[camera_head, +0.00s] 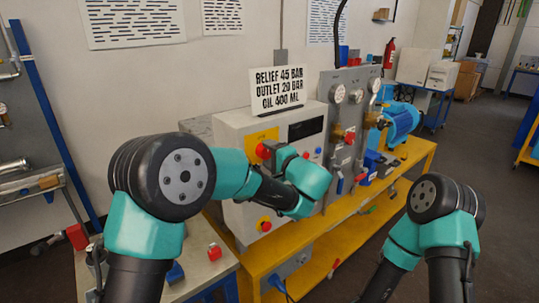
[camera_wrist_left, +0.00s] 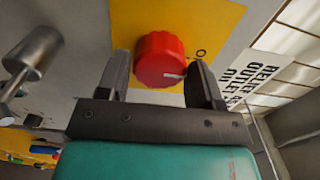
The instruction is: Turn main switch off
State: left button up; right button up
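The main switch, a red rotary knob (camera_wrist_left: 160,60) on a yellow plate (camera_wrist_left: 210,20), fills the middle of the left wrist view. A white line on its face lies roughly level, pointing right, and a dark O is printed on the plate above right. In the head view the knob (camera_head: 263,151) is on the upper front of the grey control box (camera_head: 232,131). My left gripper (camera_wrist_left: 161,80) is open, its fingers on either side of the knob with slim gaps visible. It shows partly in the head view (camera_head: 275,155). My right gripper is out of view.
A red button (camera_head: 264,225) on yellow is lower on the box. A sign (camera_head: 277,90) stands on top. A gauge panel (camera_head: 345,125) and blue motor (camera_head: 400,122) are to the right on the yellow bench (camera_head: 300,245). A silver handle (camera_wrist_left: 32,55) is left of the gripper.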

pick_arm(q)
jog(key=o, duration=0.3)
jog(key=shift+o, duration=0.2)
jog(key=v, duration=1.7)
jog(key=shift+s+d, duration=0.15)
